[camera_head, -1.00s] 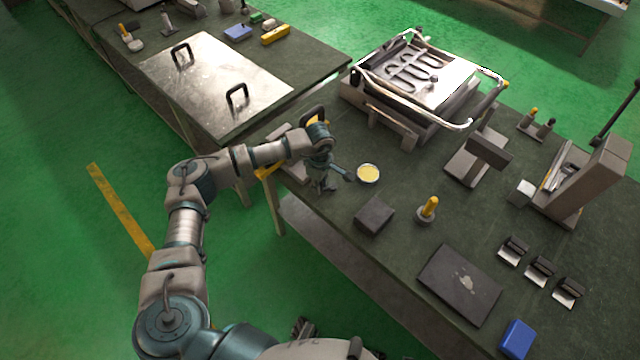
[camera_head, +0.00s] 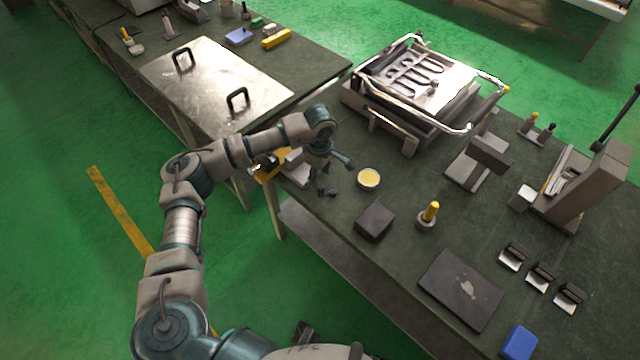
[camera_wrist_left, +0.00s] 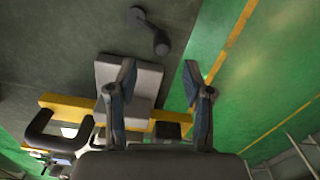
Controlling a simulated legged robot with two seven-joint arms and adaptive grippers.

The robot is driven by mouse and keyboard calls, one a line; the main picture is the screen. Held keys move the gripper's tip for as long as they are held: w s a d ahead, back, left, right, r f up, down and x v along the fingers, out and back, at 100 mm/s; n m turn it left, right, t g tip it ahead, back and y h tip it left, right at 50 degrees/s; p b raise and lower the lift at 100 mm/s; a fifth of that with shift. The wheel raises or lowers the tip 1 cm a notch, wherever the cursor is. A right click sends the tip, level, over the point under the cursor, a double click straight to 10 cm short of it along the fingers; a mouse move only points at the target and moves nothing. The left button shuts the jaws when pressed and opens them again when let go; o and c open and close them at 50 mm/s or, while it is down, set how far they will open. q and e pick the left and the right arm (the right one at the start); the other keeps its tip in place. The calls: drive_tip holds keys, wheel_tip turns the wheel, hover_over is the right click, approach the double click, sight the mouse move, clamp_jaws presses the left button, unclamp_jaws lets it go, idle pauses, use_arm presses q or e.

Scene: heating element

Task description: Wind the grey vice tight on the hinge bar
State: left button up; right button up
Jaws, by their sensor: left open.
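My left gripper (camera_head: 322,178) hangs over the near left corner of the right table. In the left wrist view my left gripper (camera_wrist_left: 160,78) has its two fingers well apart with nothing between them. The grey vice (camera_wrist_left: 142,78) is a pale block, partly behind the left finger. In the head view the vice (camera_head: 298,165) is half hidden by my arm. The yellow hinge bar (camera_wrist_left: 62,104) runs across at the vice; its yellow end (camera_head: 268,168) shows at the table edge. A dark crank-like piece with two knobs (camera_wrist_left: 151,31) lies beyond the fingertips, apart from them.
A black handle (camera_wrist_left: 42,133) stands near the bar. A yellow-filled round tin (camera_head: 369,179), a dark block (camera_head: 375,221) and a yellow-topped peg (camera_head: 428,214) stand to the right. A heating unit with a tubular frame (camera_head: 425,85) stands behind. Green floor lies left of the table.

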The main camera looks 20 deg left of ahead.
use_arm(q)
drive_tip(key=shift+r, duration=2.4)
